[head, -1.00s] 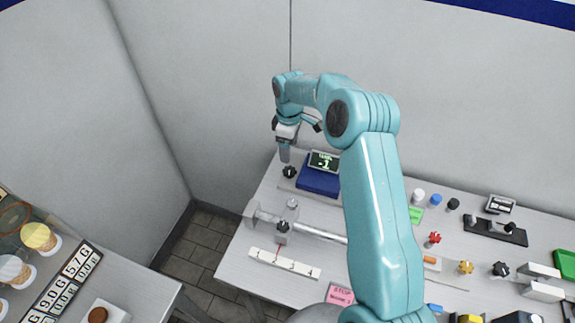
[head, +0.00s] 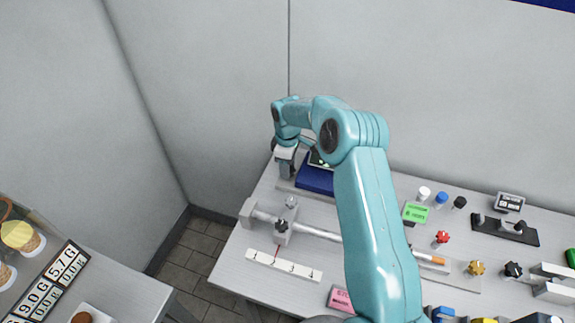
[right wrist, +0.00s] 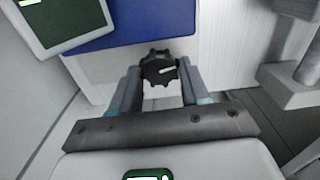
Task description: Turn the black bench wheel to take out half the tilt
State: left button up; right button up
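The black bench wheel (right wrist: 160,69) is a small lobed knob with a white mark, on a pale plate in front of a blue device. My right gripper (right wrist: 160,78) has one finger on each side of it, and the fingers' inner faces look to meet its edges. In the head view my right gripper (head: 286,174) points down at the bench's far left corner and hides the wheel. The display (head: 318,160) on the blue device (head: 315,180) is partly hidden by my arm, its reading illegible. My left gripper is not in view.
A rail (head: 315,231) with a sliding block (head: 283,226) and a white marked scale (head: 284,265) lie in front of the wheel. Several coloured knobs, a red one (head: 441,238) among them, stand to the right. The wall is close behind.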

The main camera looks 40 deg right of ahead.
jog(key=shift+a, duration=0.1)
jog(key=shift+c, duration=0.4)
jog(key=shift+f+n+b, duration=0.1)
jog(key=shift+n+b, duration=0.3)
jog(key=shift+n, duration=0.3)
jog(key=o, duration=1.1)
jog(key=shift+w, duration=0.1)
jog(key=shift+c, duration=0.2)
jog(key=shift+r, duration=0.2)
